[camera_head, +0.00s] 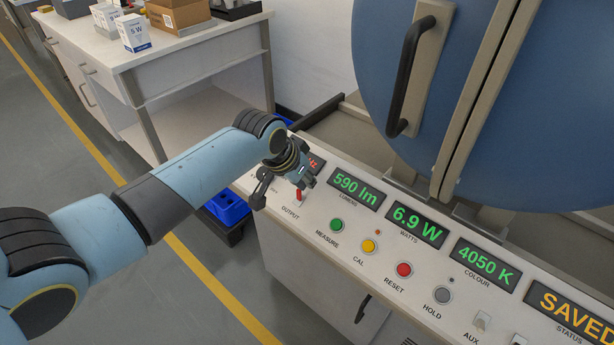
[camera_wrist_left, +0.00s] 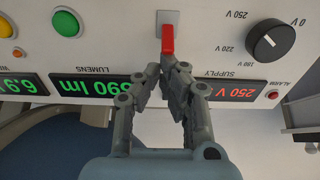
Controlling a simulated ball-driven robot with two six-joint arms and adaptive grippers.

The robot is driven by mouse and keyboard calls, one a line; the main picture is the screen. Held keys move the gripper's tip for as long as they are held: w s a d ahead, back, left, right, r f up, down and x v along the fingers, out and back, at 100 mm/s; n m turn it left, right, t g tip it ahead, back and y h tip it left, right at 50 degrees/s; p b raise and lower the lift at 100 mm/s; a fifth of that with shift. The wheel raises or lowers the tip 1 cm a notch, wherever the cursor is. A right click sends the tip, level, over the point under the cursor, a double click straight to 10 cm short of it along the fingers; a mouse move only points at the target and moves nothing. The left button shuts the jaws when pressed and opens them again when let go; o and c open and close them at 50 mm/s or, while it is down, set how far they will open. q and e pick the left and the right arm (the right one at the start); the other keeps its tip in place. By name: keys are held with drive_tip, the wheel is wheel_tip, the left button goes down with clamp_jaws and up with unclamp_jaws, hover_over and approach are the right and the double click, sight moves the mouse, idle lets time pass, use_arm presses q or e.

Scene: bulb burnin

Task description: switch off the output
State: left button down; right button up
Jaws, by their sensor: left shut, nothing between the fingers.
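The red output switch (camera_head: 299,195) is a small lever on the sloped panel, above the label OUTPUT. In the left wrist view the red lever (camera_wrist_left: 168,38) stands out from its square plate and leans toward the row of displays. My left gripper (camera_head: 304,181) is just on the display side of the lever. In the left wrist view its fingertips (camera_wrist_left: 162,71) are together and empty, close to the lever's tip. I cannot tell whether they touch it. My right gripper is not in view.
A black supply knob (camera_wrist_left: 270,42) sits beside the switch. The green MEASURE button (camera_head: 337,225), yellow CAL button (camera_head: 368,246) and red RESET button (camera_head: 404,269) line the panel. A blue round chamber (camera_head: 480,100) stands behind.

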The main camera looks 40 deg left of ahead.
sight(296, 209)
use_arm(q)
drive_tip(key=shift+s+t, duration=0.5)
drive_tip(key=shift+t, duration=0.1)
drive_tip(key=shift+s+a+f+t, duration=0.1)
drive_tip(key=shift+s+t, duration=0.15)
drive_tip(key=shift+t, duration=0.15)
drive_tip(key=shift+s+f+t+b, duration=0.1)
drive_tip(key=shift+s+t+b, duration=0.15)
drive_tip(key=shift+t+b, duration=0.15)
drive_tip(key=t+b, duration=0.1)
drive_tip(key=s+t+b, duration=0.1)
drive_tip(key=b, duration=0.1)
drive_tip(key=shift+s+f+t, duration=0.15)
drive_tip(key=shift+f+t, duration=0.1)
drive_tip(key=shift+t, duration=0.15)
drive_tip(key=shift+r+h, duration=0.3)
drive_tip(key=shift+r, duration=0.15)
drive_tip(key=shift+s+a+r+p, duration=0.1)
drive_tip(key=shift+s+r+p, duration=0.25)
drive_tip(key=shift+s+p, duration=0.3)
